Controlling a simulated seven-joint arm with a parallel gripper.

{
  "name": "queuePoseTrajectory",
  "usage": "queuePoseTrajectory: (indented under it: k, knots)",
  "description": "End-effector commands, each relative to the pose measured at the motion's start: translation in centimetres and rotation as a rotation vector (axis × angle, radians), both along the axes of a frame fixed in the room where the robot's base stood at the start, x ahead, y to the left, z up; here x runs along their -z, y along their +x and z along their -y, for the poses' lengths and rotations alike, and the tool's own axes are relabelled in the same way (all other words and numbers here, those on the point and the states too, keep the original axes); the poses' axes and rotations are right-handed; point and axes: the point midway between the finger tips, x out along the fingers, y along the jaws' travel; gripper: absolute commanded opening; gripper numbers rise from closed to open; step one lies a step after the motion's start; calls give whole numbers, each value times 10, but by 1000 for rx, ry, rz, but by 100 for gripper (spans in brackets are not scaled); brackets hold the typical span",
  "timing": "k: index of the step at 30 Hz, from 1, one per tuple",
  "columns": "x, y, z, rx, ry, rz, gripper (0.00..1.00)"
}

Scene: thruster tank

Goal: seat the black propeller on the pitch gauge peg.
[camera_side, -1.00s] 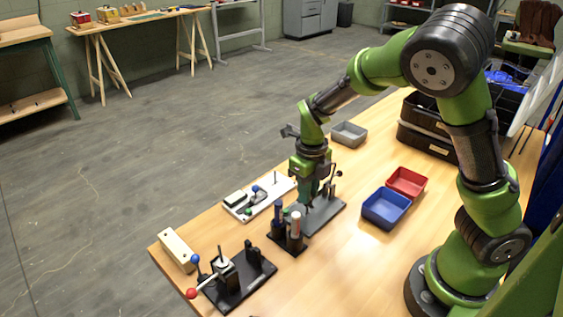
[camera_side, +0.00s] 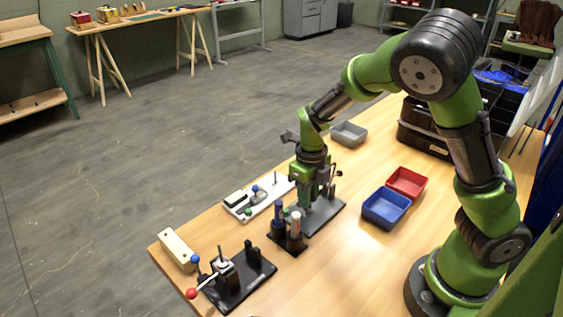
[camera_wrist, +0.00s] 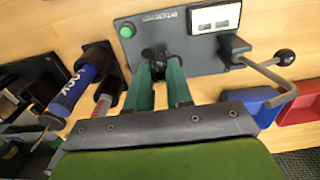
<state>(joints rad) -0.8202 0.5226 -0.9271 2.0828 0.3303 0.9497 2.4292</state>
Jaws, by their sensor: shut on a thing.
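My gripper (camera_side: 309,203) points down over a grey base plate (camera_side: 326,217), which I take to be the pitch gauge. In the wrist view its two green fingers (camera_wrist: 159,66) are closed on a small dark part, the black propeller (camera_wrist: 155,54), at their tips. The plate (camera_wrist: 185,45) shows there around the tips, with a green button, a pale panel and a bent-rod crank. The propeller is over the plate. The peg is hidden, so I cannot tell whether the propeller touches or surrounds it.
A black stand with a blue tube (camera_wrist: 73,90) and a red-and-white tube is close left. A white board (camera_side: 258,198) and a black lever fixture (camera_side: 240,275) lie farther left. Blue (camera_side: 386,208) and red (camera_side: 407,183) bins stand right, a grey bin (camera_side: 349,134) behind.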

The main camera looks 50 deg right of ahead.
Motion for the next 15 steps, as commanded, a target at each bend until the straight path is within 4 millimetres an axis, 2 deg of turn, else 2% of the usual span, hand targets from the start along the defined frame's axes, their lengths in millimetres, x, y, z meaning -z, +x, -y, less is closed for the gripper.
queuePoseTrajectory:
  k: [15]
  knots:
    - [13,0,0,-1,-1,-1,0]
